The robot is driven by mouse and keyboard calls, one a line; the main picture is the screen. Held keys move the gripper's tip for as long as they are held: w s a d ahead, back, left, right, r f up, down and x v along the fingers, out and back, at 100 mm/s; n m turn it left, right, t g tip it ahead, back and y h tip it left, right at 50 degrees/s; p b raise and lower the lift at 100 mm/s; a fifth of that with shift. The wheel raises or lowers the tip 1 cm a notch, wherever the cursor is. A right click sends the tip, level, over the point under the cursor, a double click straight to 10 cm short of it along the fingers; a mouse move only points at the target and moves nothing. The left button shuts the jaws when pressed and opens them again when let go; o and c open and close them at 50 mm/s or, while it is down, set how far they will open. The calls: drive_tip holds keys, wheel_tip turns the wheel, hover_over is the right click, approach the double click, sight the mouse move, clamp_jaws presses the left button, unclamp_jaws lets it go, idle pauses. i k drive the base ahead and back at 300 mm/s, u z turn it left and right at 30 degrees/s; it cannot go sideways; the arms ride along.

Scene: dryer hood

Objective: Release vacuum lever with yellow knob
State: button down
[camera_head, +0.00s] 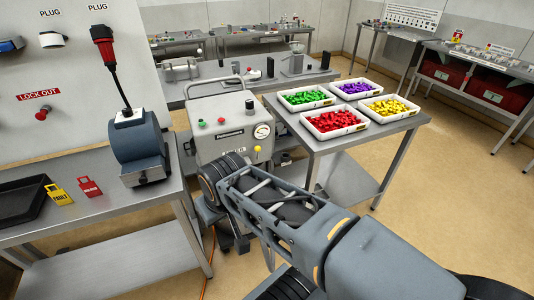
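A small yellow knob (257,149) sits at the lower right of the front of a light grey machine box (218,150), below a round gauge (262,131). The knob stands out clearly, but the lever it belongs to is too small to make out. My arm reaches in from the lower right, and its dark rounded joint is in front of the machine's lower left part. I cannot make out the gripper's fingers; the end of my arm is hidden behind its own links or out of frame.
A steel table (328,153) at the machine's right holds white trays of green, purple, red and yellow pieces. At left, a steel bench (100,208) carries a blue-grey motor (137,150), two tags and a black tray. Open floor (430,200) lies at right.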

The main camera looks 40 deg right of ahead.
sight(258, 149)
drive_tip(key=u, duration=0.85)
drive_tip(key=i, duration=0.7)
drive_tip(key=z, duration=2.4)
drive_tip(key=i, duration=0.45)
drive_tip(key=z, duration=0.5)
drive_tip(key=k, duration=0.8)
drive_tip(key=u, duration=0.55)
